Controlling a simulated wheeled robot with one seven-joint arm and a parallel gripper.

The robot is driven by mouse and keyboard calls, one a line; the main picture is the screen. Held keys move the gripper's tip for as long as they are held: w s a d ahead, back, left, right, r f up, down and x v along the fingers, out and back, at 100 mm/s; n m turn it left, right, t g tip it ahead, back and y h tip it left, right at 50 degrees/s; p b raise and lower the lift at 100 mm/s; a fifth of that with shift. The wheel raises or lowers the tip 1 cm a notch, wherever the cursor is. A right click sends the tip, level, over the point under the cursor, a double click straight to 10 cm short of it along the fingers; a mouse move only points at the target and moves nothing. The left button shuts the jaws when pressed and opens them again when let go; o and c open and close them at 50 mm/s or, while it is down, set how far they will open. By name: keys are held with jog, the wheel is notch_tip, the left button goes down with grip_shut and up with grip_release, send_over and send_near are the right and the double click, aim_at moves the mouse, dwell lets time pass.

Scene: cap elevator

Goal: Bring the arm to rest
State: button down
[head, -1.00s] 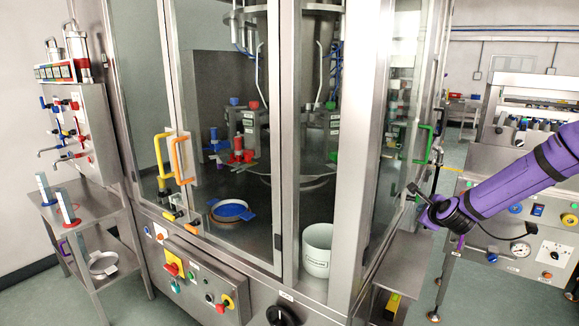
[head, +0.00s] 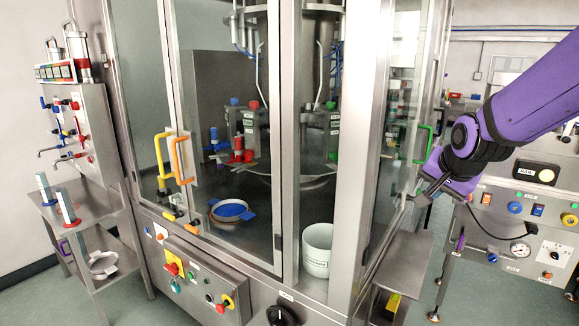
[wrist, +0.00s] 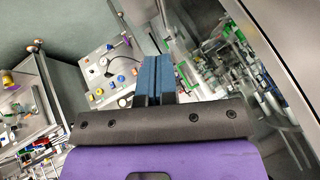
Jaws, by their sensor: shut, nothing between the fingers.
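My purple arm comes in from the right edge in the head view. Its end, my gripper (head: 413,192), is beside the right side of the glass-walled machine (head: 345,150), below the green door handle (head: 423,143). Whether it touches the machine cannot be told. In the wrist view my gripper (wrist: 160,75) shows two blue finger pads pressed together with nothing between them. The black and purple hand fills the lower part of that view.
A control panel (head: 520,225) with knobs and a gauge stands behind my arm at the right. A metal side table (head: 405,260) is below my gripper. A white bucket (head: 317,250) and a blue-topped round sieve (head: 232,211) are inside the machine. Floor is open at lower left.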

jog(key=s+r+n+g, duration=0.1)
jog(key=s+r+n, duration=0.2)
jog(key=s, duration=1)
jog(key=s+r+n+g, duration=0.1)
jog(key=s+r+n, duration=0.2)
jog(key=s, duration=0.9)
jog(key=shift+s+a+n, duration=0.2)
jog(key=shift+s+n, duration=0.15)
jog(key=shift+n, duration=0.75)
